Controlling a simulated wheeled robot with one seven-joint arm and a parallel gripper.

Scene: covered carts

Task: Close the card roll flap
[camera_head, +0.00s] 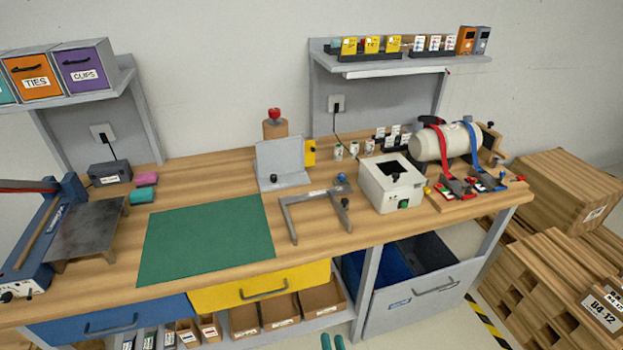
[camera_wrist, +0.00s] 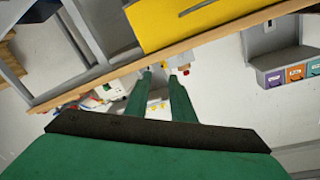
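No part labelled as a card roll flap can be made out. A white box (camera_head: 392,187) with a dark square opening in its top and a green knob on its front stands on the right part of the bench. A grey upright plate on a flat base (camera_head: 281,163) stands left of it. My gripper (camera_head: 332,342) shows as two green fingertips at the bottom edge of the head view, in front of the bench and well away from both. In the wrist view, its two green fingers (camera_wrist: 161,85) are apart with nothing between them.
A green mat (camera_head: 205,240) lies on the bench (camera_head: 115,275). A grey metal frame (camera_head: 315,213) lies between mat and box. A cream cylinder with red and blue straps (camera_head: 430,146) is at the right. A yellow drawer (camera_head: 235,296) is below. Pallets (camera_head: 565,270) stand at right.

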